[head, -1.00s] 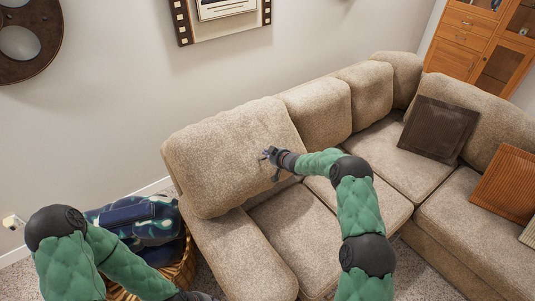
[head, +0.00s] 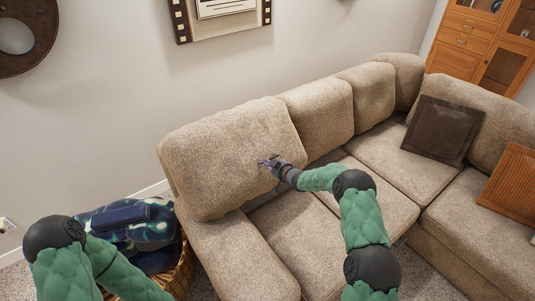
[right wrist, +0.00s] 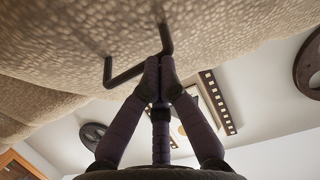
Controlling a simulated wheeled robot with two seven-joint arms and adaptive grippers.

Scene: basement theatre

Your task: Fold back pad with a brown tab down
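The back pad (head: 225,160) is the leftmost beige sofa back cushion, standing upright against the wall side. The right wrist view shows its textured fabric (right wrist: 50,60) close up, with a dark, handle-shaped tab (right wrist: 125,76) standing out from it. My right gripper (head: 266,162) is at the pad's front face, near its right side. In the right wrist view the fingertips (right wrist: 159,66) are together on the tab's bar, which passes behind or between them. The tab is too small to make out in the head view. My left gripper is below the frame; only its arm shows.
The beige seat (head: 292,232) below the pad is clear. A wicker basket (head: 184,270) with dark blue patterned cloth (head: 130,222) stands left of the sofa. A brown pillow (head: 443,130) and an orange pillow (head: 512,185) lie on the right section.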

